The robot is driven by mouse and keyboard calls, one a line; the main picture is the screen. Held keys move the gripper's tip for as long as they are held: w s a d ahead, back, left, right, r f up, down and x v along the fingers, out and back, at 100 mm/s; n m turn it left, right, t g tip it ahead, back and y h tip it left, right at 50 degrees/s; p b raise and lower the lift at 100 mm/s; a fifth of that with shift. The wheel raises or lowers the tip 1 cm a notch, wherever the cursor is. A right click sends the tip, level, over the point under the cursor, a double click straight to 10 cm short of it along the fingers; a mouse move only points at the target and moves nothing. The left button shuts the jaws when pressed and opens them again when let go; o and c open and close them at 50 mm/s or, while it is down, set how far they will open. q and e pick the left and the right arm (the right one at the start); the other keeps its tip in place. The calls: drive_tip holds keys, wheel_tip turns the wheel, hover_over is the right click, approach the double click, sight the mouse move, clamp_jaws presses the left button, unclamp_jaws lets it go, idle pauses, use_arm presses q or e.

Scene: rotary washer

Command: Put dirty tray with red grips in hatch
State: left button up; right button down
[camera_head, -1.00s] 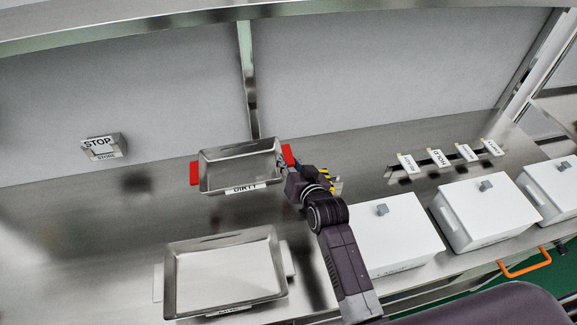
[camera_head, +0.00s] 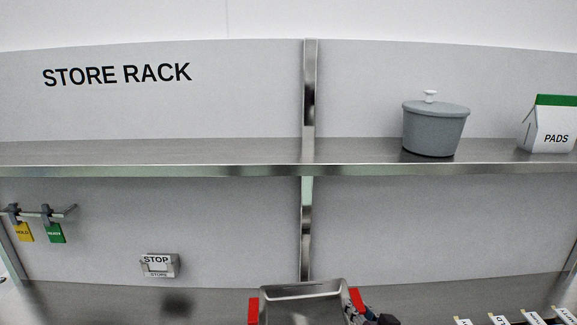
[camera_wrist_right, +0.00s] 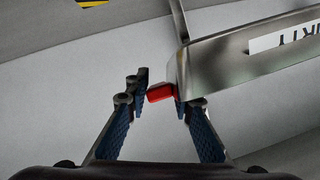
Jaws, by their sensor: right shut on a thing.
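The dirty metal tray (camera_head: 303,291) with red grips shows at the bottom centre of the head view, its lower part cut off by the frame. Its left red grip (camera_head: 253,312) is free. My right gripper (camera_head: 362,312) is at the right red grip (camera_head: 357,299), only partly in view. In the right wrist view, the gripper's blue-padded fingers (camera_wrist_right: 168,98) are shut on the red grip (camera_wrist_right: 160,92), at the tray's corner. Part of the tray's label (camera_wrist_right: 285,38) shows there. My left gripper is not in view. I cannot make out a hatch.
A steel shelf (camera_head: 200,152) marked STORE RACK spans the wall above, with a grey lidded pot (camera_head: 435,128) and a PADS box (camera_head: 552,128). A STOP box (camera_head: 160,266) and hanging yellow (camera_head: 24,232) and green (camera_head: 55,233) tags are left. A vertical post (camera_head: 308,225) stands behind the tray.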

drive_tip(key=s+d+n+y+b, duration=0.1)
drive_tip(key=s+y+b, duration=0.1)
drive_tip(key=s, duration=0.3)
drive_tip(key=s+d+n+g+y+b, duration=0.1)
drive_tip(key=s+n+y+b, duration=0.1)
drive_tip(key=s, duration=0.3)
drive_tip(key=s+d+f+n+g+y+b, duration=0.1)
drive_tip(key=s+n+y+b, duration=0.1)
drive_tip(key=s+b, duration=0.2)
drive_tip(key=shift+s+d, duration=0.35)
drive_tip(key=shift+s, duration=0.05)
drive_tip(key=s+a+r+n+g+y+b, duration=0.2)
drive_tip(key=s+n+g+y, duration=0.1)
drive_tip(key=s, duration=0.5)
drive_tip(key=shift+s+a+n+b, duration=0.15)
drive_tip(key=shift+a+n+b, duration=0.2)
drive_tip(key=shift+n, duration=0.05)
drive_tip(key=shift+r, duration=0.15)
